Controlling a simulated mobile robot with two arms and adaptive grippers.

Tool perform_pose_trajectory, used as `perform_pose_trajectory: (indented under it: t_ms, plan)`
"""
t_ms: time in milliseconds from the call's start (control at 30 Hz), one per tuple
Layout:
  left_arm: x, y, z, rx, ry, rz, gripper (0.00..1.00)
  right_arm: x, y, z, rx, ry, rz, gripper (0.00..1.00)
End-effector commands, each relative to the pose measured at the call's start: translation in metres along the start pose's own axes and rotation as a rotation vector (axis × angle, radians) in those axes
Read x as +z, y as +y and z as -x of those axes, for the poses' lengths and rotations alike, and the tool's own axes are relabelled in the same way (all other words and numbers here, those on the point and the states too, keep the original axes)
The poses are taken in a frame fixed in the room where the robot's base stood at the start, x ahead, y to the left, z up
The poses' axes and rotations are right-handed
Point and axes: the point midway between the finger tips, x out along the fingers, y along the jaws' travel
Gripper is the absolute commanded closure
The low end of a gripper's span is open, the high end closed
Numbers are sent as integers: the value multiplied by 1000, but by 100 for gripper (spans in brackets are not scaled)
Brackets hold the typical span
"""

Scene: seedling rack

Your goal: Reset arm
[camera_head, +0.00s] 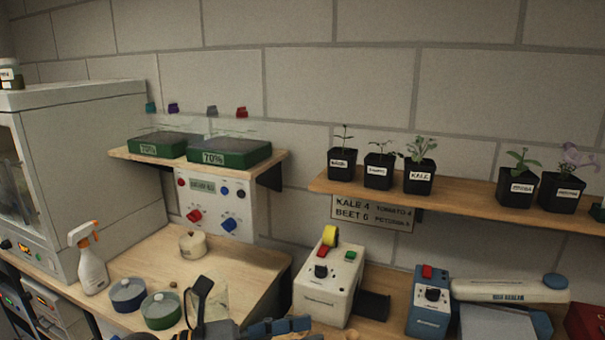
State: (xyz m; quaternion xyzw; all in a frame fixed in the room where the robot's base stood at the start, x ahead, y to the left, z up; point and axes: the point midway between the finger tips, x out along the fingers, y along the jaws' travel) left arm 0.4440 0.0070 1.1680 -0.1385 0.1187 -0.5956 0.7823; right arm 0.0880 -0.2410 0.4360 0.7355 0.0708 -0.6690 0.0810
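A dark, partly cut-off piece that looks like part of a gripper of mine, probably the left gripper (200,300), shows at the bottom edge, left of centre. Blue and black parts lie just to its right along the same edge. Its fingers are not clear enough to tell open from shut, or whether it touches the clear container (216,302) beside it. My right gripper is not in view.
A spray bottle (88,262), a blue-lidded pot (127,294) and a green pot (161,311) stand at left. A white box device (326,290) and a blue device (429,302) stand at right. Potted seedlings line the shelf (455,203). The wooden bench (148,262) has bare patches.

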Motion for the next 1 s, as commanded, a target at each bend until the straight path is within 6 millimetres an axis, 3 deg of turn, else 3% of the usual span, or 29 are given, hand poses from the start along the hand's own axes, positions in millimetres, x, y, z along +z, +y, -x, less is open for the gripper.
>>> perform_pose_trajectory:
  t_ms: [100,200,267,367,467,600,667,800,900,933,1000]
  plan:
    - [45,-11,11,-46,-354,302,51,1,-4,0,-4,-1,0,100]
    - [73,7,40,-36,-645,579,51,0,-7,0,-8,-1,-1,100]
    - [78,27,63,-9,-812,752,51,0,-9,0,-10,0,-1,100]
    - [63,68,105,74,-1076,1051,51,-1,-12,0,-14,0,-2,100]
    - [18,106,147,204,-1319,1353,51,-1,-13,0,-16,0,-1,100]
    - [-77,131,191,444,-1584,1739,51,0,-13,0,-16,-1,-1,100]
    - [-120,130,204,562,-1671,1887,51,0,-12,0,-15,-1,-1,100]
    - [-207,106,221,834,-1803,2164,51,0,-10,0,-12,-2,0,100]
    - [-252,82,226,1006,-1848,2306,51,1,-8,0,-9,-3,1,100]
    - [-263,74,228,-1035,1824,-2300,51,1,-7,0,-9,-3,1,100]
    - [-287,55,229,-1072,1720,-2223,51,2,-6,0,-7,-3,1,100]
